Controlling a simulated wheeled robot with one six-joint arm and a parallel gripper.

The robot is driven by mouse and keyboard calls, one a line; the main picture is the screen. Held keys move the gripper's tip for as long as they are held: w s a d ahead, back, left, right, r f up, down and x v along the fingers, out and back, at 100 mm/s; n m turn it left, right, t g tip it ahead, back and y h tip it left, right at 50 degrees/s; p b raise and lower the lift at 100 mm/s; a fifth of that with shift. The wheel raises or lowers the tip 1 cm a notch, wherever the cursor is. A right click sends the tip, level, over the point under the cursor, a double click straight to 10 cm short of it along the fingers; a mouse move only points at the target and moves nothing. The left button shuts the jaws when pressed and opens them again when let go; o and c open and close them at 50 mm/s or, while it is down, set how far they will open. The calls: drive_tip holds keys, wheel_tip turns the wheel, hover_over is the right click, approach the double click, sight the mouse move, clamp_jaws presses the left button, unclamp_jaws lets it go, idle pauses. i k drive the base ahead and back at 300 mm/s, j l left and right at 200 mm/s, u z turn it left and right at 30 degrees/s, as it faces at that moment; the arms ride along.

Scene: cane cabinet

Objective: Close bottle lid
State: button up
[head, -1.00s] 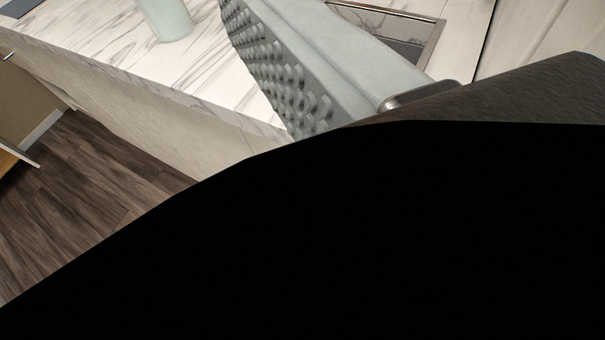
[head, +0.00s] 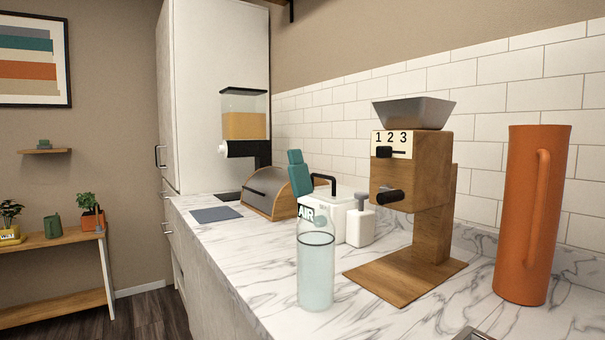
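A pale blue-green, translucent bottle (head: 315,272) stands upright on the marble counter (head: 262,262), near its front edge, in the middle of the head view. A dark ring runs around it below its clearer upper part. The letters "AIR" and a small teal round shape show at its top. I cannot tell whether these belong to its lid or whether the lid is open. My gripper is not in view, and nothing of it touches the bottle.
A wooden grinder (head: 415,195) with a metal hopper stands right of the bottle. An orange jug (head: 530,215) stands farther right. White containers (head: 350,220), a wooden bread box (head: 268,193) and a dispenser (head: 243,125) stand behind. The counter left of the bottle is clear.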

sight(300, 175)
drive_tip(key=i+j+z, duration=0.2)
drive_tip(key=j, duration=0.2)
drive_tip(key=i+j+z, duration=0.2)
drive_tip(key=j, duration=0.15)
drive_tip(key=i+j+z, duration=0.2)
drive_tip(key=j, duration=0.25)
drive_tip(key=j+z, duration=0.15)
drive_tip(key=j, duration=0.25)
drive_tip(key=k+l+u, duration=0.15)
drive_tip(key=k, duration=0.25)
